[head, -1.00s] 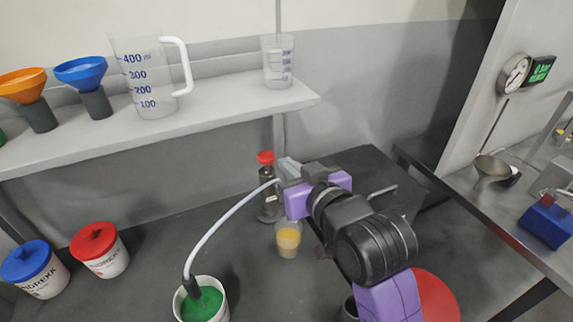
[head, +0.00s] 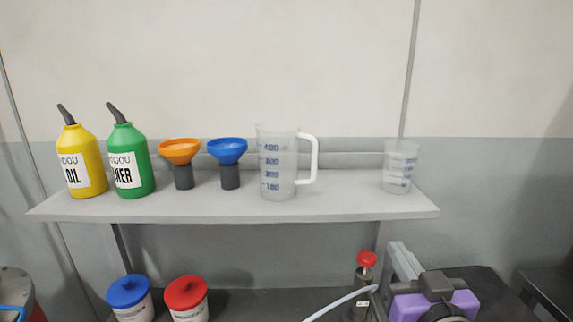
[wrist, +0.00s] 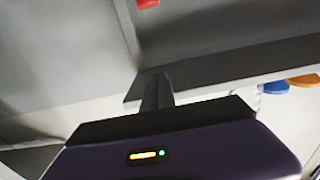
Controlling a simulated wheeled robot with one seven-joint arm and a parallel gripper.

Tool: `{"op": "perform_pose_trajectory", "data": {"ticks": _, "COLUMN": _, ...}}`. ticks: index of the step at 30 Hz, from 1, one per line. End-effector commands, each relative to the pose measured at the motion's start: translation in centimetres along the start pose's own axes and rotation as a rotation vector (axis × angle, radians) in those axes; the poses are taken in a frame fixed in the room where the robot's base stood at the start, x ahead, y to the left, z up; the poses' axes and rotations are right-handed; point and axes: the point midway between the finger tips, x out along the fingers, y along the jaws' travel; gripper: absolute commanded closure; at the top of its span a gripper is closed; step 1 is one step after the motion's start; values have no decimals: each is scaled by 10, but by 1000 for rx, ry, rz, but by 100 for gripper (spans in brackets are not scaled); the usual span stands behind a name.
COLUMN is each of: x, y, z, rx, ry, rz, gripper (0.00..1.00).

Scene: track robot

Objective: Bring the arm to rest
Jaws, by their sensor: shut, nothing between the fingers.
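My gripper (head: 404,262) shows at the lower right of the head view, below the right end of the shelf. Its grey fingers point up and to the left, and its purple body is cut by the lower edge. In the wrist view the fingers (wrist: 156,90) are together with nothing between them. A bottle with a red cap (head: 367,259) stands just left of the gripper, and a pale hose (head: 340,303) runs up towards it. Most of my arm is out of view.
The wall shelf (head: 230,211) holds a yellow bottle (head: 82,160), a green bottle (head: 128,160), orange (head: 180,151) and blue (head: 227,151) funnels, a large jug (head: 277,165) and a beaker (head: 399,168). Blue-lidded (head: 128,292) and red-lidded (head: 186,293) tubs stand below.

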Motion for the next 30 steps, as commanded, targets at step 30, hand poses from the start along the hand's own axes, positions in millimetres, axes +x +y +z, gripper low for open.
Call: {"op": "perform_pose_trajectory", "data": {"ticks": 30, "x": -273, "y": -2, "z": 144, "rx": 5, "ry": 28, "rz": 7, "gripper": 100}}
